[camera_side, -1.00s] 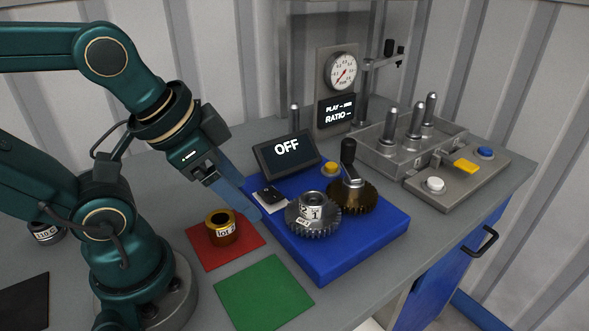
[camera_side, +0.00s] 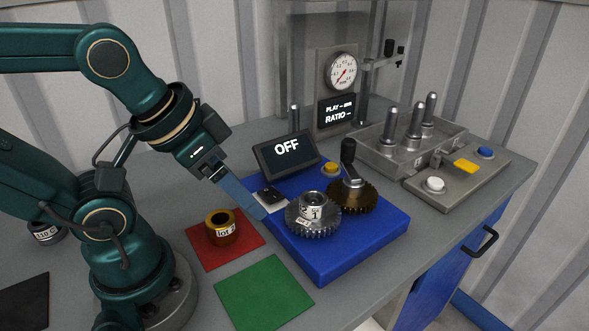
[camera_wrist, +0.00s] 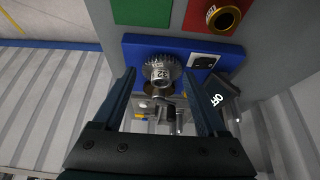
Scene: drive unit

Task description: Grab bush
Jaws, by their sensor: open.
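The brass-coloured bush (camera_side: 221,229), a short hollow ring with a white lot label, stands upright on the red mat (camera_side: 246,257). My gripper (camera_side: 255,207) points down and right, beside and above the bush, over the blue base's left edge. It is not around the bush. In the wrist view my gripper (camera_wrist: 160,82) has its two fingers apart with nothing held between them. The silver gear (camera_wrist: 158,71) appears beyond the gap.
The blue base (camera_side: 350,255) carries the silver gear (camera_side: 312,224), a brown gear with a crank (camera_side: 352,194), and a screen reading OFF (camera_side: 286,152). A green mat (camera_side: 263,292) lies in front. A tray of pins (camera_side: 430,152) and a button panel (camera_side: 458,180) stand at right.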

